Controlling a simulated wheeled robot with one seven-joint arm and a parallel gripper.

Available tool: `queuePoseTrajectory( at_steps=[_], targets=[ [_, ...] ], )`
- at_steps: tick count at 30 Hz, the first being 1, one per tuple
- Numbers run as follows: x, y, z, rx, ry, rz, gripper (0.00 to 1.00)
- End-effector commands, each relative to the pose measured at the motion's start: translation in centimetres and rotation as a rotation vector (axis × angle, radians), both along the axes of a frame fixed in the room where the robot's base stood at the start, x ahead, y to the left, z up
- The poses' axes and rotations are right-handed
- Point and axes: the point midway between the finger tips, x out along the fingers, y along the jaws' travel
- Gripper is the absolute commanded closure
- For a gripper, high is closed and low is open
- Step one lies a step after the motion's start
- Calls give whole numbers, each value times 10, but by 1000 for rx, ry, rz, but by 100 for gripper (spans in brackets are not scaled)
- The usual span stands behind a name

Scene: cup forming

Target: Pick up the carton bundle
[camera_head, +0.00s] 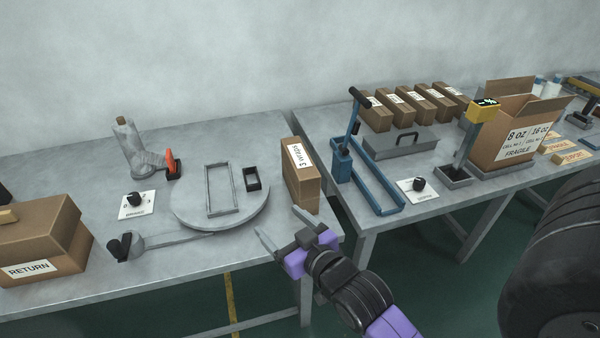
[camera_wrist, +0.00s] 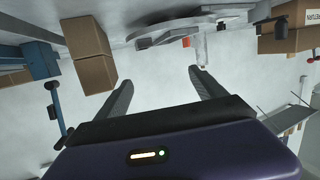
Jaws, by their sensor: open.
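A tall brown carton bundle (camera_head: 302,187) stands upright at the right end of the left table. Its white label seems to read "3 WRAPS". It also shows in the wrist view (camera_wrist: 90,55), upper left, with a seam across its middle. My gripper (camera_head: 278,224) is open and empty. In the head view it is just in front of the bundle, by the table's front edge. In the wrist view the spread fingers (camera_wrist: 160,77) point away from me, and the bundle is outside them, left of the left finger. Nothing lies between the fingers.
A round turntable (camera_head: 240,218) with a grey frame sits left of the bundle. A RETURN box (camera_head: 40,245) is at far left. Across a gap, the right table holds a blue lever press (camera_head: 385,185), several brown cartons and an open box (camera_head: 505,130).

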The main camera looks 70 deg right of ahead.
Motion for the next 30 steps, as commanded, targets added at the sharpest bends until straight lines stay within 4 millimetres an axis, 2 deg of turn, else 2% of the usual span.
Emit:
queuePoseTrajectory(
  at_steps=[1,6,12,15,18,21,30],
  targets=[
    [8,-25,14,-6,-13,-45,20],
    [21,-96,47,-7,-28,-168,20],
    [21,-160,62,49,21,-285,20],
    [18,-181,67,72,37,-324,20],
    [14,-178,49,119,87,-331,20],
    [14,-179,40,143,113,-336,20],
    [30,-198,27,148,121,-335,20]
  ],
)
